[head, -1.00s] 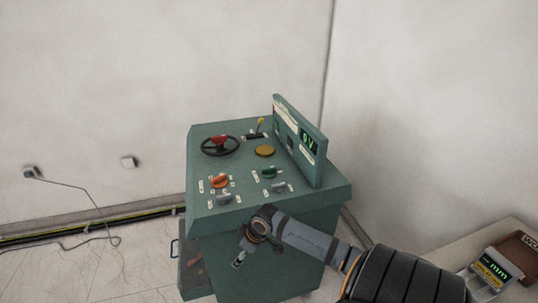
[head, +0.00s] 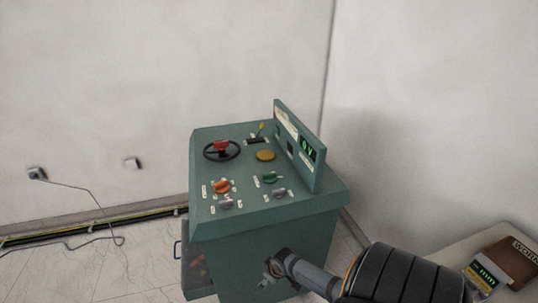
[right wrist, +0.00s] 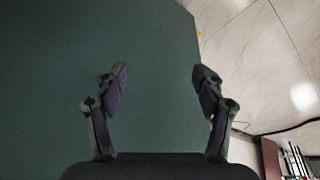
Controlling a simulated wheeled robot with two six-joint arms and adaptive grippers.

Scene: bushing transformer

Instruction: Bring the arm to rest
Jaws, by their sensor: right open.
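My right arm (head: 312,277) comes in from the lower right in the head view and reaches in front of the green console (head: 320,225). My right gripper (head: 268,280) is low, below the console's top edge. In the right wrist view the right gripper (right wrist: 160,82) has its two fingers apart with nothing between them. The console's flat green side (right wrist: 60,70) fills the left and middle of that view behind the fingers. My left gripper is not in the frames.
The console top carries a black handwheel (head: 222,151), several knobs and an upright display panel (head: 300,145). A table (head: 440,245) at the right holds a meter (head: 484,275) and a brown box (head: 512,261). A cable (head: 95,205) runs along the left wall and floor.

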